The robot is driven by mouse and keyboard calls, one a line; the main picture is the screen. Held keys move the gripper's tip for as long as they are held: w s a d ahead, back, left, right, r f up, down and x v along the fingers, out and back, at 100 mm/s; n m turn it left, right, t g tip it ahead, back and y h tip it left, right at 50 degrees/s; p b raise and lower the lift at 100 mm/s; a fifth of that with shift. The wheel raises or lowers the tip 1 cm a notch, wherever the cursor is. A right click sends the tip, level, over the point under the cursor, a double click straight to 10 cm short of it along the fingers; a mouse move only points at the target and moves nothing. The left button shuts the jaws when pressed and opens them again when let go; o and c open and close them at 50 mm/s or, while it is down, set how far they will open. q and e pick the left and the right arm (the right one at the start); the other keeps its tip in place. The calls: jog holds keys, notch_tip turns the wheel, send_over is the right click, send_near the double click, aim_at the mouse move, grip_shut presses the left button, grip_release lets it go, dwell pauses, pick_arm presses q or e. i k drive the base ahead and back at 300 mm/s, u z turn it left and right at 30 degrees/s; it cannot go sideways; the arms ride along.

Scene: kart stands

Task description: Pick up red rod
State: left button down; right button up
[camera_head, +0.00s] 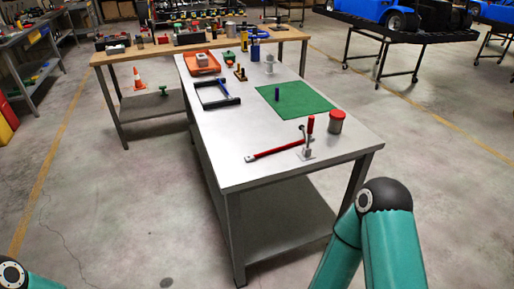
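A long red rod (278,149) lies on the near part of the grey metal table (215,150), slanting up to the right. Its left end looks grey or dark. At its right end stands a small metal fixture (306,152) on a flat plate, with a short upright red handle (310,124). I cannot tell whether the rod and fixture touch. Neither gripper is in view. Teal links of my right arm show at the lower right, and a bit of my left arm shows at the lower left corner, both apart from the rod.
A red-lidded can (336,121) stands right of the fixture. A green mat (318,98) with a small blue cylinder (277,94), a black frame-like tool (219,102) and an orange tray (203,69) lie farther back. A wooden-topped bench (150,50) adjoins behind. The table's front left surface is clear.

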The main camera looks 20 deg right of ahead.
aim_at(250, 158)
jog(key=u, duration=0.1)
jog(key=i, duration=1)
